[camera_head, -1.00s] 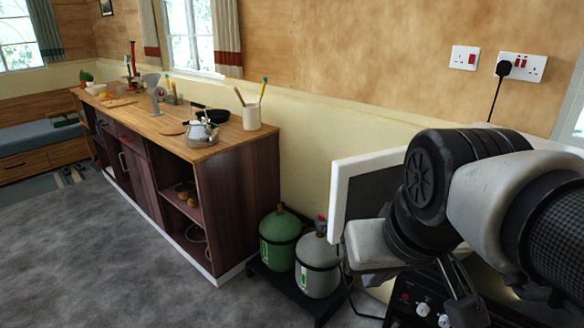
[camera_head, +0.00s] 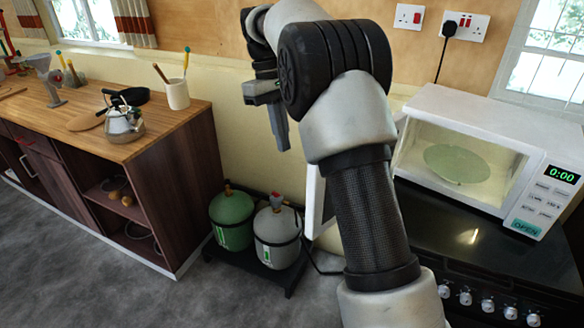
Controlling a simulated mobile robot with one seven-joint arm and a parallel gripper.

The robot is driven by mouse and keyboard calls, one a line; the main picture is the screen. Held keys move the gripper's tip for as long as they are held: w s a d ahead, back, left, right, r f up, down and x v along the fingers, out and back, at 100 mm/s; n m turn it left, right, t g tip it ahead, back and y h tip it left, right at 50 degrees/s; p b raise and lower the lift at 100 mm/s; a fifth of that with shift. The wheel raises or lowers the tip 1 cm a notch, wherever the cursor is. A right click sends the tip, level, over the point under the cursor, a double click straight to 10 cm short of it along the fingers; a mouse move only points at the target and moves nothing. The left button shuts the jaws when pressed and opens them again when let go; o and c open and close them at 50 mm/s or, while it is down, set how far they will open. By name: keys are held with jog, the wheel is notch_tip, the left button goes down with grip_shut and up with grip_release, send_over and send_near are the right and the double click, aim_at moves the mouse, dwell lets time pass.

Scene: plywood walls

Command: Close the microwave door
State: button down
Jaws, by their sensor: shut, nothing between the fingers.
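The white microwave (camera_head: 470,105) stands at the right on the black stove top. Its cavity is open to view, with a round green-tinted plate inside, and its display reads 0:00. The microwave door (camera_head: 313,205) is swung open at the left, seen nearly edge-on as a white panel. My arm hides much of the door and its hinge side. My gripper (camera_head: 281,132) is left of the door's visible edge and above it in the picture, fingers pointing down. It is shut and empty. Whether it touches the door cannot be told.
Green (camera_head: 232,217) and grey (camera_head: 277,238) gas bottles stand on a black base below my gripper. A wooden counter (camera_head: 165,125) with a kettle (camera_head: 122,118) and a utensil cup (camera_head: 177,94) is at the left. The black stove (camera_head: 460,250) has front knobs. Grey floor is clear at lower left.

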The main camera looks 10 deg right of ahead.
jog(key=s+d+f+b, duration=0.1)
jog(key=s+d+f, duration=0.2)
jog(key=f, duration=0.6)
jog(key=shift+s+d+f, duration=0.2)
jog(key=shift+s+f, duration=0.15)
jog(key=shift+s, duration=0.95)
